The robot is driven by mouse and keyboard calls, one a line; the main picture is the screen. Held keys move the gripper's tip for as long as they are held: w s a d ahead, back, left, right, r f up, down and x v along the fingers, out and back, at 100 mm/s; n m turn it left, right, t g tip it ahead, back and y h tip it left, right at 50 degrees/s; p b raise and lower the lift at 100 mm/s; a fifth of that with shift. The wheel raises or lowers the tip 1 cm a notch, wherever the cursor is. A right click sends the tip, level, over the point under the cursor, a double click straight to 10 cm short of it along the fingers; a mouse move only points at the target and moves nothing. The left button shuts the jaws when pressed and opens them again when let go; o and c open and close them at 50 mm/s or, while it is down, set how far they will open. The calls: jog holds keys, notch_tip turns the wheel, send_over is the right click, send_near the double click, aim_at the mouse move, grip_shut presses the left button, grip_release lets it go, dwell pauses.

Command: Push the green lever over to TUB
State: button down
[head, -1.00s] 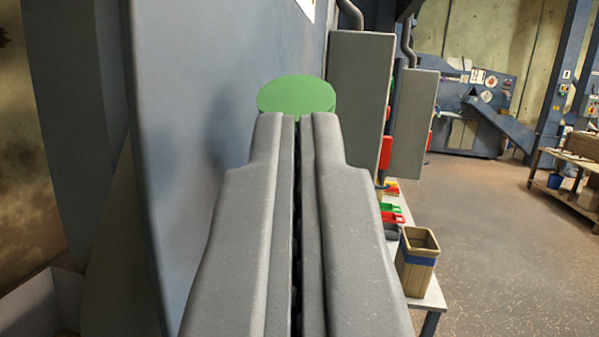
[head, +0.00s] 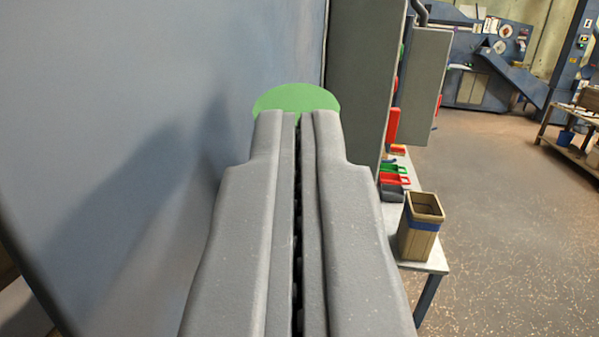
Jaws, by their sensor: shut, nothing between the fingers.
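The green lever's round end (head: 297,98) shows just beyond the fingertips of my gripper (head: 297,116). Only the rounded green top is visible; the rest of the lever is hidden behind the fingers. My gripper is shut and empty, pointing away from the camera, its tips overlapping the lower edge of the green end in the picture. I cannot tell for sure whether they touch. No TUB marking is visible.
A blue-grey panel (head: 130,110) fills the left side, close to my gripper, with a shadow on it. Grey cabinets (head: 362,80) stand ahead right. A table (head: 430,255) holds a wooden bin (head: 420,228) and coloured trays (head: 393,180). Open floor lies right.

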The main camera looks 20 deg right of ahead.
jog(key=shift+w+d+r+g+p, duration=0.55)
jog(key=shift+w+r+g+p, duration=0.1)
jog(key=shift+w, duration=0.2)
jog(key=shift+f, duration=0.1)
jog(key=v, duration=1.4)
jog(key=shift+b, duration=0.35)
jog(key=shift+d, duration=0.15)
